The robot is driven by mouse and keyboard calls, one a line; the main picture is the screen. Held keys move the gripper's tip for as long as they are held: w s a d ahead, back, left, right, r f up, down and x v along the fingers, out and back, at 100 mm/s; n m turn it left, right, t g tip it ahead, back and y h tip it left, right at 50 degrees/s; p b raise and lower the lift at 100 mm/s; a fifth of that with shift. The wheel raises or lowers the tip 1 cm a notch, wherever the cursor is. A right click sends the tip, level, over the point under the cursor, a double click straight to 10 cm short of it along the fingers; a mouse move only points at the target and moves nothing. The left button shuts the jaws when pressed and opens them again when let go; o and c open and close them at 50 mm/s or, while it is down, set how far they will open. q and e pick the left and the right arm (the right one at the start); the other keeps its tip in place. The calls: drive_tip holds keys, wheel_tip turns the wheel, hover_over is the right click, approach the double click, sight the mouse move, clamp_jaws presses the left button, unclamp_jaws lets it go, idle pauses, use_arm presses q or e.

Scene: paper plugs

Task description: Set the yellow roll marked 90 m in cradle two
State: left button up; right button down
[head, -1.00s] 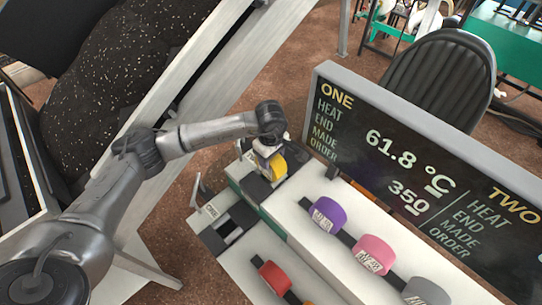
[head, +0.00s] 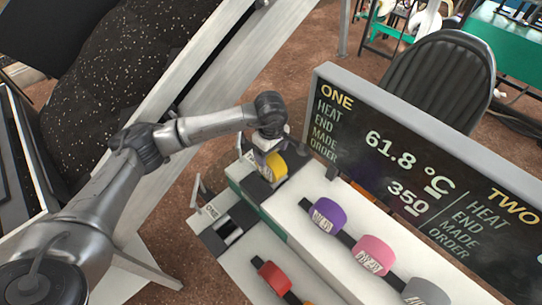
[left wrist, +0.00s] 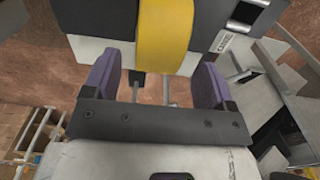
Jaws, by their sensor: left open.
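The yellow roll (head: 277,167) sits at the upper left end of the white stepped stand, by a dark block. It also shows in the left wrist view (left wrist: 164,35) at top centre. No 90 m mark is readable on it. My left gripper (head: 266,148) is just above the roll; in the left wrist view its purple-padded fingers (left wrist: 155,78) are apart, either side of the roll's near edge, with gaps visible. The gripper is open. My right gripper is not in view.
Purple (head: 327,215), pink (head: 372,254) and grey (head: 425,292) rolls stand in a row on the upper step. A red roll (head: 273,276) is on the lower step. A large display board (head: 420,170) rises behind the stand, close to the rolls.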

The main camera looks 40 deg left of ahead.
sight(271, 163)
use_arm(q)
wheel_tip(271, 163, up, 9)
drive_tip(key=s+d+f+h, duration=0.2)
drive_tip(key=d+h, duration=0.3)
drive_tip(key=d, duration=0.4)
drive_tip(key=s+d+f+h, duration=0.2)
drive_tip(key=d+h, duration=0.2)
drive_tip(key=d, duration=0.6)
drive_tip(key=s+d+r+n+t+h, duration=0.3)
drive_tip(key=d+r+n+t+h, duration=0.45)
drive_tip(key=n+h, duration=0.5)
drive_tip(key=s+a+f+n+t+y, duration=0.1)
drive_tip(key=a+f+n+t+y, duration=0.45)
drive_tip(key=n+y, duration=0.75)
drive_tip(key=s+a+f+n+t+y, duration=0.1)
drive_tip(key=a+f+n+t+y, duration=0.5)
drive_tip(key=n, duration=1.2)
drive_tip(key=s+a+f+n+g+y, duration=0.1)
drive_tip(key=s+a+f+n+g, duration=0.1)
drive_tip(key=s+f+n+g, duration=0.2)
drive_tip(key=s+a+f+n+g+y, duration=0.1)
drive_tip(key=s+f+n+g, duration=0.4)
drive_tip(key=s, duration=1.3)
wheel_tip(271, 163, down, 5)
drive_tip(key=a+g, duration=0.1)
drive_tip(key=g, duration=0.5)
